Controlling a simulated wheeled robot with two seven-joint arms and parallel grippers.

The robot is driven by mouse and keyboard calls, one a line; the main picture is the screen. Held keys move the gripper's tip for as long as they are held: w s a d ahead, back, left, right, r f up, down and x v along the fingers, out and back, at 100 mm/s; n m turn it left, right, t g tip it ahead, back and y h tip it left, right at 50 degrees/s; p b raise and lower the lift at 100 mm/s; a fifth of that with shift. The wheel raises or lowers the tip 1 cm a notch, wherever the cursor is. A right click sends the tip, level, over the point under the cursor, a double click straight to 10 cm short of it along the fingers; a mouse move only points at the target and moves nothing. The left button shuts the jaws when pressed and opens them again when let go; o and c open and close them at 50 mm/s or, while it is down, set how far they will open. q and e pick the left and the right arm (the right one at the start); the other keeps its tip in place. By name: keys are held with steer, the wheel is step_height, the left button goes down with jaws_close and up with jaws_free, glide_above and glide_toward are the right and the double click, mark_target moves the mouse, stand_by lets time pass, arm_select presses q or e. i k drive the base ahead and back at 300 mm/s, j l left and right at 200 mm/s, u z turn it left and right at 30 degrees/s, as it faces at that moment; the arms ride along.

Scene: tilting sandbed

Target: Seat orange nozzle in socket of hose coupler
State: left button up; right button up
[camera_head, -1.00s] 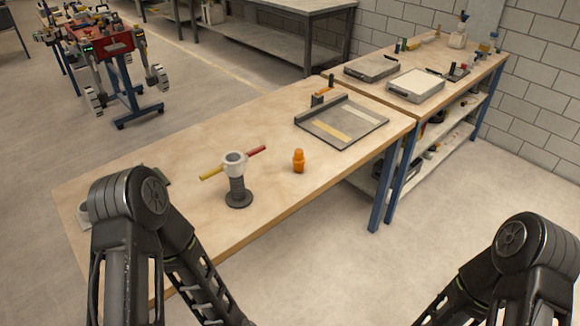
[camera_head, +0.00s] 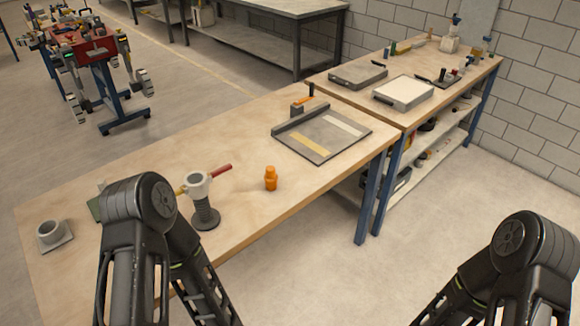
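The orange nozzle (camera_head: 271,179) stands upright on the near wooden table, near its front edge. To its left stands the hose coupler (camera_head: 204,205), with a dark ribbed hose base and a light grey socket ring on top. The socket's open top faces up, and nothing orange is in it. A red handle and a yellow handle stick out from its sides; my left arm partly hides the yellow one. My arms come in at the lower left and lower right, but both grippers are outside the picture.
A grey tray (camera_head: 320,132) with yellow and pale strips lies at the table's right end. A grey ring fixture (camera_head: 52,234) sits at the left end. A second bench (camera_head: 443,97) with flat boxes stands beyond. The tabletop between nozzle and tray is clear.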

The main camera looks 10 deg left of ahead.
mark_target(205, 219)
steer(key=i+l, duration=0.85)
steer(key=u, duration=2.35)
